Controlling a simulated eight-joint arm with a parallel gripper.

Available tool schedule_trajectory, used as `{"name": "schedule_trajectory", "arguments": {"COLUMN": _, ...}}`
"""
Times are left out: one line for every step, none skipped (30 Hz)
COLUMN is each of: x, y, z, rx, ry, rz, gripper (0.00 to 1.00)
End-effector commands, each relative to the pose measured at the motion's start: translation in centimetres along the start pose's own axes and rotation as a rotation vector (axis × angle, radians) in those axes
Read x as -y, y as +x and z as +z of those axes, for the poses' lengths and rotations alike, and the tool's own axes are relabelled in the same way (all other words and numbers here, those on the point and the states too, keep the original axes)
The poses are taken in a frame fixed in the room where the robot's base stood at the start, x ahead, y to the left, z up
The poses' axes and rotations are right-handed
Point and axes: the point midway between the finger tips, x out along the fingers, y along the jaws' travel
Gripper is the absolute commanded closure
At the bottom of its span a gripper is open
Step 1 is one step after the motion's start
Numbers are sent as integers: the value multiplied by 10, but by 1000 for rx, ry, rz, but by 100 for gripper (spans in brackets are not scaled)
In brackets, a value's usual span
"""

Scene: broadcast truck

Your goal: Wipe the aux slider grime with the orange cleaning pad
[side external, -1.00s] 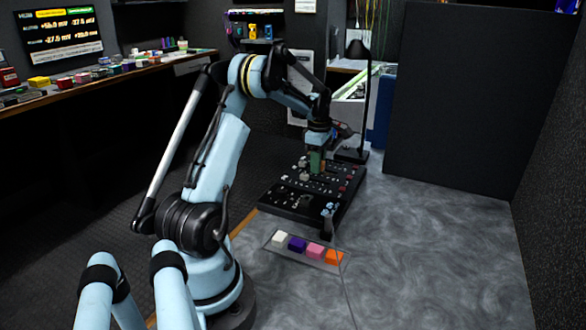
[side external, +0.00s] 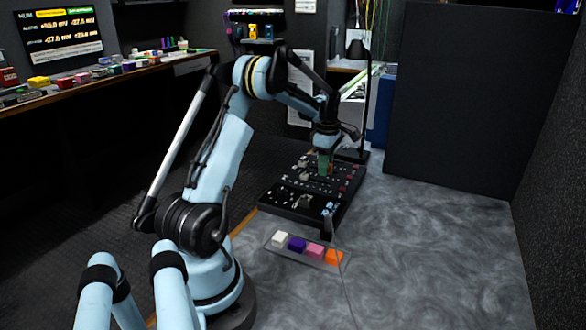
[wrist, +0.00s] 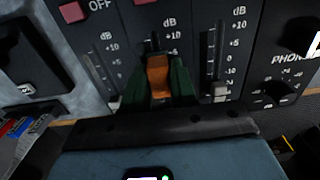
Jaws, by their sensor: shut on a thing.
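My gripper (side external: 325,164) is over the far part of the black control panel (side external: 286,196). In the wrist view its green fingers (wrist: 158,82) are shut on an orange-brown pad (wrist: 158,74), at the middle slider column. The pad and fingers cover most of that slider; whether the pad touches the panel is unclear. I cannot make out any grime.
Sliders with white caps flank my fingers, the right cap (wrist: 221,91) close by. A black lamp (side external: 366,95) stands behind the panel. The grey tabletop (side external: 430,240) at right is clear.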

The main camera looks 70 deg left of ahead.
Motion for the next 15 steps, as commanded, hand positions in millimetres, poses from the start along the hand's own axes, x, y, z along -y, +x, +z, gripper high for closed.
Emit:
{"name": "schedule_trajectory", "arguments": {"x": 0, "y": 0, "z": -6, "rx": -1, "ry": -3, "rz": 0, "gripper": 100}}
{"name": "schedule_trajectory", "arguments": {"x": 0, "y": 0, "z": -8, "rx": -1, "ry": -2, "rz": 0, "gripper": 100}}
{"name": "schedule_trajectory", "arguments": {"x": 0, "y": 0, "z": -12, "rx": -1, "ry": -2, "rz": 0, "gripper": 100}}
{"name": "schedule_trajectory", "arguments": {"x": 0, "y": 0, "z": -15, "rx": -1, "ry": -2, "rz": 0, "gripper": 100}}
{"name": "schedule_trajectory", "arguments": {"x": 0, "y": 0, "z": -18, "rx": -1, "ry": -3, "rz": 0, "gripper": 100}}
{"name": "schedule_trajectory", "arguments": {"x": 0, "y": 0, "z": -21, "rx": -1, "ry": -3, "rz": 0, "gripper": 100}}
{"name": "schedule_trajectory", "arguments": {"x": 0, "y": 0, "z": -24, "rx": -1, "ry": -3, "rz": 0, "gripper": 100}}
{"name": "schedule_trajectory", "arguments": {"x": 0, "y": 0, "z": -27, "rx": -1, "ry": -2, "rz": 0, "gripper": 100}}
{"name": "schedule_trajectory", "arguments": {"x": 0, "y": 0, "z": -30, "rx": -1, "ry": -2, "rz": 0, "gripper": 100}}
{"name": "schedule_trajectory", "arguments": {"x": 0, "y": 0, "z": -33, "rx": -1, "ry": -3, "rz": 0, "gripper": 100}}
{"name": "schedule_trajectory", "arguments": {"x": 0, "y": -1, "z": -34, "rx": -1, "ry": -2, "rz": 0, "gripper": 100}}
{"name": "schedule_trajectory", "arguments": {"x": 0, "y": -4, "z": -33, "rx": -1, "ry": 0, "rz": 0, "gripper": 100}}
{"name": "schedule_trajectory", "arguments": {"x": 0, "y": -11, "z": -33, "rx": -1, "ry": 0, "rz": 0, "gripper": 100}}
{"name": "schedule_trajectory", "arguments": {"x": 1, "y": -19, "z": -32, "rx": -1, "ry": 0, "rz": 0, "gripper": 100}}
{"name": "schedule_trajectory", "arguments": {"x": 0, "y": -23, "z": -32, "rx": -1, "ry": 0, "rz": 0, "gripper": 100}}
